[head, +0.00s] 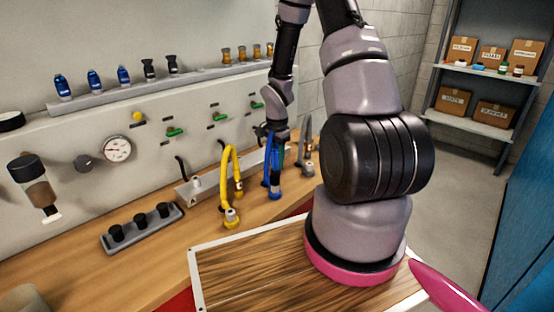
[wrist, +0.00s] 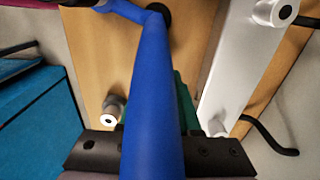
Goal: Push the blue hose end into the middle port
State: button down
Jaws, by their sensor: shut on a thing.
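The blue hose (head: 268,172) rises in an upright loop behind the yellow hose on the wooden bench. My gripper (head: 275,135) is shut on it near its top. In the wrist view the blue hose (wrist: 152,80) runs up the middle of the picture across the dark gripper. Its held end is hidden there. A pale grey port strip (head: 215,181) lies along the wall. In the wrist view the strip (wrist: 235,75) shows a white port (wrist: 275,12) at the top and another port (wrist: 218,127) lower down, partly covered. I cannot tell which is the middle port.
A yellow hose (head: 229,160) stands left of the blue one, a grey hose (head: 305,145) to its right. A dark block with black knobs (head: 142,229) sits at the front left. A wood-topped cart (head: 250,265) is in the foreground. A blue cabinet (head: 525,215) stands right.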

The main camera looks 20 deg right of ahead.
jog(key=shift+r, duration=0.1)
jog(key=shift+r, duration=2.9)
